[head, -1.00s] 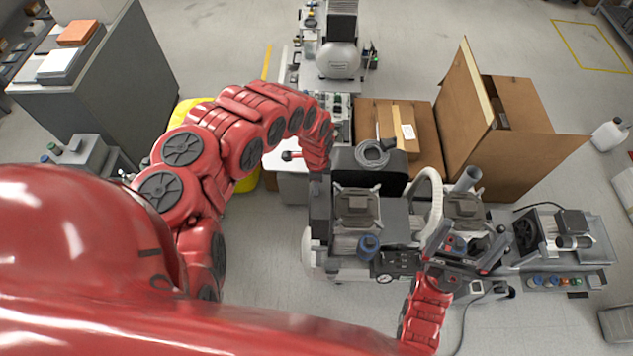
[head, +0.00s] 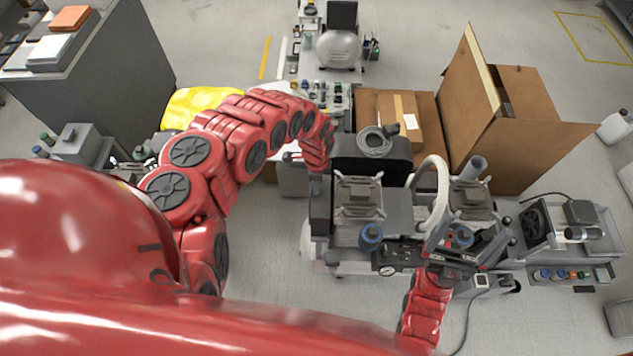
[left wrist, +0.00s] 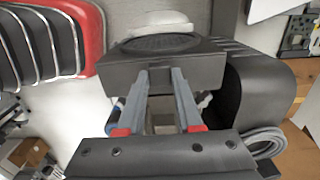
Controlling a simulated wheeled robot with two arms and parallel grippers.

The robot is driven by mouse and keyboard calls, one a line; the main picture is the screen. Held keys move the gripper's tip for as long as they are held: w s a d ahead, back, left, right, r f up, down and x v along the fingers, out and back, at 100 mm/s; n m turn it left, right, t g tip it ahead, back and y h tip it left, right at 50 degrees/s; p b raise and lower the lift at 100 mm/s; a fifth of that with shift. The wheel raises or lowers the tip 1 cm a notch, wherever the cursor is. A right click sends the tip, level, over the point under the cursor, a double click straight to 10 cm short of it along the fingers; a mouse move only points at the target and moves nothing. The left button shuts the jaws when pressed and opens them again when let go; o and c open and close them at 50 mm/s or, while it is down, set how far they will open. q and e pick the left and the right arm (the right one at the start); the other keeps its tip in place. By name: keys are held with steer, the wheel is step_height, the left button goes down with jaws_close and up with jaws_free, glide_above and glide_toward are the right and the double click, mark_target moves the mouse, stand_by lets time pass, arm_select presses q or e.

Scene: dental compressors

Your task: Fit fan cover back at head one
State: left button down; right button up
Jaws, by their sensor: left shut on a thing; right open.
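My left gripper (head: 318,188) is at the left side of the compressor unit. In the left wrist view its fingers (left wrist: 165,75) are shut on the dark grey fan cover (left wrist: 125,72), which has a round grille. In the head view, the arm and gripper hide much of the cover. The left compressor head (head: 358,195) is just right of this gripper; the right head (head: 472,200) stands beyond a white curved hose. Which is head one is not legible. My right gripper (head: 466,246) is open in front of the right head, around or above a blue-topped part; contact is unclear.
A black rounded housing (head: 345,150) with a coiled grey cable (head: 374,142) stands behind the left head, close to the left gripper. Cardboard boxes (head: 540,130) stand behind at right. A fan unit (head: 540,228) lies at the right.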

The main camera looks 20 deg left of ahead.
arm_select(q)
step_height(320, 180, down, 16)
steer(key=b, duration=1.3)
steer(key=shift+f, duration=0.35)
stand_by(1.1)
jaws_free()
stand_by(0.6)
steer(key=shift+a+r+p, duration=0.1)
steer(key=shift+r+p, duration=2.55)
steer(key=shift+r, duration=0.9)
